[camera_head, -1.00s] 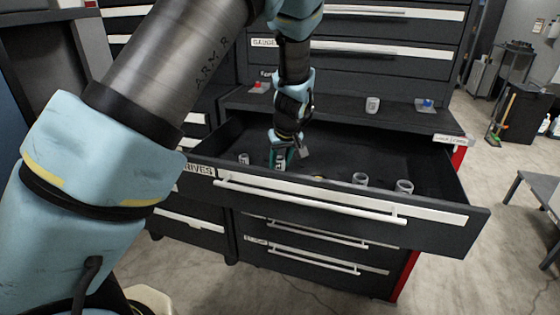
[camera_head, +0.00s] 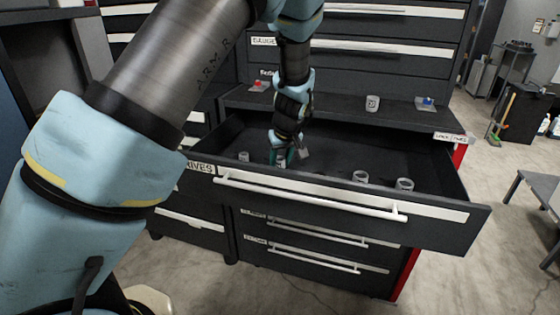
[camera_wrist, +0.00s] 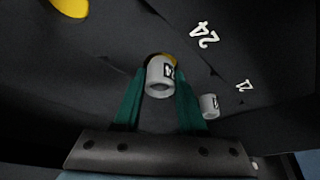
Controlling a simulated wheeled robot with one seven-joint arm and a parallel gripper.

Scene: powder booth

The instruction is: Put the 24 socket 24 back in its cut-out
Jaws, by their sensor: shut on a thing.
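In the wrist view, my gripper (camera_wrist: 160,100) has its green fingers shut on a light grey socket (camera_wrist: 159,80) with a dark printed mark, too small to read. A yellow patch (camera_wrist: 170,60) shows just behind the socket's far edge, partly hidden by it. A white label 24 (camera_wrist: 205,35) lies on the dark drawer floor to the upper right. In the head view, my gripper (camera_head: 283,159) is low inside the open drawer (camera_head: 330,155), behind its front wall. The held socket (camera_head: 281,162) shows only in part there. I cannot tell whether it touches the drawer floor.
A smaller-looking socket (camera_wrist: 208,105) stands just right of the right finger, near another label (camera_wrist: 243,85). A yellow cut-out (camera_wrist: 72,7) is at upper left. More sockets (camera_head: 360,177) (camera_head: 404,184) stand toward the drawer's right; one (camera_head: 244,158) stands left of my gripper.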

